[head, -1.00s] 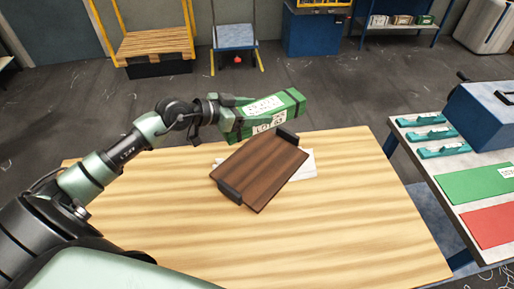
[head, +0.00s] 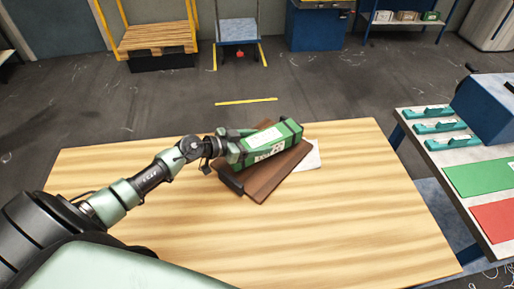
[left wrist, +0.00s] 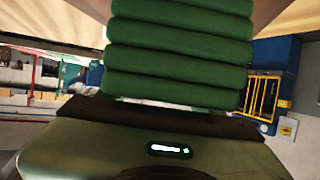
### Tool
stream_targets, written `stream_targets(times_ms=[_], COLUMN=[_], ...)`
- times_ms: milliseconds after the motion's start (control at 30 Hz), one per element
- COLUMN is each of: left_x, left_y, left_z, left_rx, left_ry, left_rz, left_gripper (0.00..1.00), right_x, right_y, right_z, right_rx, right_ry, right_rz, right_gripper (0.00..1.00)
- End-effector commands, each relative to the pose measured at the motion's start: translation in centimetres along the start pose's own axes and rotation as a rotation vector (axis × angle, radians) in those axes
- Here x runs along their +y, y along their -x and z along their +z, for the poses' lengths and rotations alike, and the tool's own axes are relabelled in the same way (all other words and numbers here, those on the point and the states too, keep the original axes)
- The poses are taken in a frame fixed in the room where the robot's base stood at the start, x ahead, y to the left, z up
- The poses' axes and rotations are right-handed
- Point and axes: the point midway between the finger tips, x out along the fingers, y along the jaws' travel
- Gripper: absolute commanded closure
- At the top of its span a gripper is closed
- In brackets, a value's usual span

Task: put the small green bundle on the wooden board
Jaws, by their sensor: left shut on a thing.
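The small green bundle (head: 283,134), with white labels and dark bands, is over the upper part of the dark brown wooden board (head: 272,181). I cannot tell whether it touches the board. My left gripper (head: 238,147) is shut on the bundle's left end. The left wrist view shows the bundle's stacked green folds (left wrist: 180,50) close up, between my fingers. The board lies at an angle on the light wooden table, with a dark raised end (head: 230,181) at its lower left. Its far end is hidden behind the bundle. My right gripper is not in view.
A white sheet (head: 313,157) sticks out from under the board on the light table (head: 340,225). The table's front and right are clear. A side bench at right holds teal holders (head: 436,127), a blue box (head: 490,105), and green (head: 482,177) and red mats (head: 497,221).

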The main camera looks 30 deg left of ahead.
Motion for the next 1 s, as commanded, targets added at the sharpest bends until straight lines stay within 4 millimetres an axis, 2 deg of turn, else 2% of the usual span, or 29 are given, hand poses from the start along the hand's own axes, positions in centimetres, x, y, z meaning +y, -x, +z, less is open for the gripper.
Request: stream_targets(times_ms=[33, 133, 500, 533, 600, 1000], left_x=[0.0, -0.1, -0.1, 0.0, 0.0, 0.0], left_y=[-0.5, -0.8, -0.8, -0.8, -0.8, -0.3], left_z=[0.8, 1.5, 1.7, 1.9, 1.9, 1.8], left_rx=[0.005, 0.006, 0.005, 0.001, 0.001, 0.000], left_ry=[0.004, 0.002, 0.000, 0.000, 0.000, 0.000], left_rz=[-0.002, -0.002, -0.002, 0.000, 0.000, -0.001], left_gripper=[1.00, 1.00, 1.00, 0.29, 0.13, 0.13], right_x=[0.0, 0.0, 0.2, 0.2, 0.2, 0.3], right_y=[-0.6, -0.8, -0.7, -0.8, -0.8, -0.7], right_z=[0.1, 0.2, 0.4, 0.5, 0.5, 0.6], right_rx=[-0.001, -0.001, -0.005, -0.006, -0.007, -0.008], right_ry=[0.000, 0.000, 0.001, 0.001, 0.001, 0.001], right_rz=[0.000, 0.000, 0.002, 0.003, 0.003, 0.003], right_gripper=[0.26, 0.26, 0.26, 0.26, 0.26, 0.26])
